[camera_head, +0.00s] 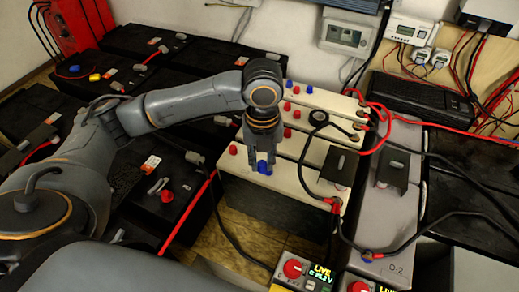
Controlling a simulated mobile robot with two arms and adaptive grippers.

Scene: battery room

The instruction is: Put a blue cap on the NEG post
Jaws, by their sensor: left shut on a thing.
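My left gripper (264,158) points straight down over the near cream battery (290,183) in the head view. It is shut on a blue cap (264,168), which shows at its fingertips, at or just above the battery's top. I cannot tell if the cap touches a post, and the post under it is hidden. A red cap (233,149) stands to the left on the same battery. Another blue cap (309,88) sits on the far cream battery. I cannot read a NEG marking. My right gripper is out of view.
Black clamp-like blocks (338,166) and red and black cables lie to the right of the gripper. A grey battery (385,222) stands further right. Lit meters reading LIVE (305,272) are at the front. Black batteries (165,200) fill the left.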

